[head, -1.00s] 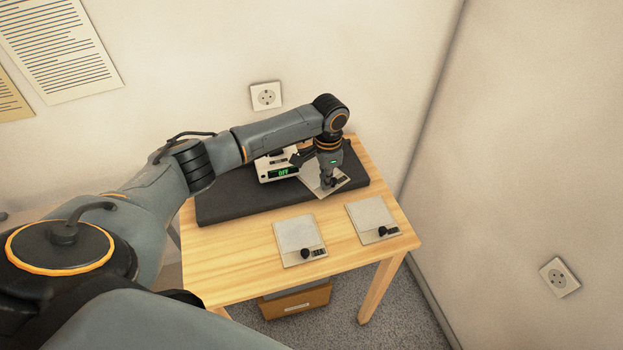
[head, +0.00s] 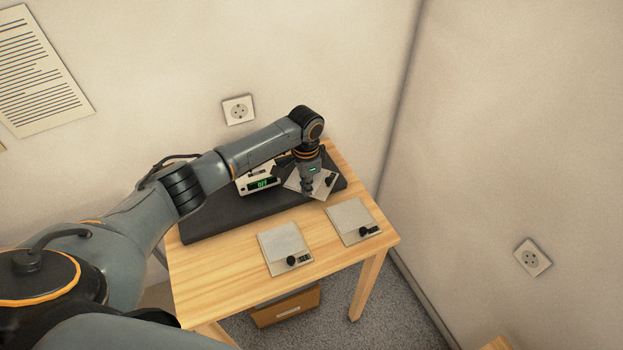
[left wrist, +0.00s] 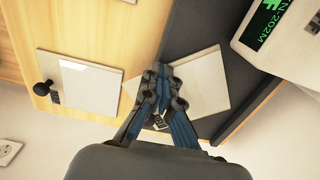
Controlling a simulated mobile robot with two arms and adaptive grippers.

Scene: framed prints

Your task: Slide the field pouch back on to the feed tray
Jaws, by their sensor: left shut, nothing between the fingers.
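The pouch (head: 323,188), a pale flat sheet with a dark knob, lies askew on the dark grey slab, which I take as the feed tray (head: 225,216). It sits beside a white machine (head: 262,184) with a green "OFF" display. In the left wrist view the pouch (left wrist: 207,82) is partly on the slab, and a pale corner shows past the slab's edge over the wood. My left gripper (head: 307,190) is shut and empty, pointing down over the pouch. Its fingers (left wrist: 160,85) hide the pouch's middle; I cannot tell whether they touch it. My right gripper is not in view.
Two similar pale sheets with dark knobs, one at left (head: 284,246) and one at right (head: 351,220), lie on the wooden table (head: 215,275) in front of the slab. A cardboard box (head: 286,304) is under the table. Walls stand behind and to the right.

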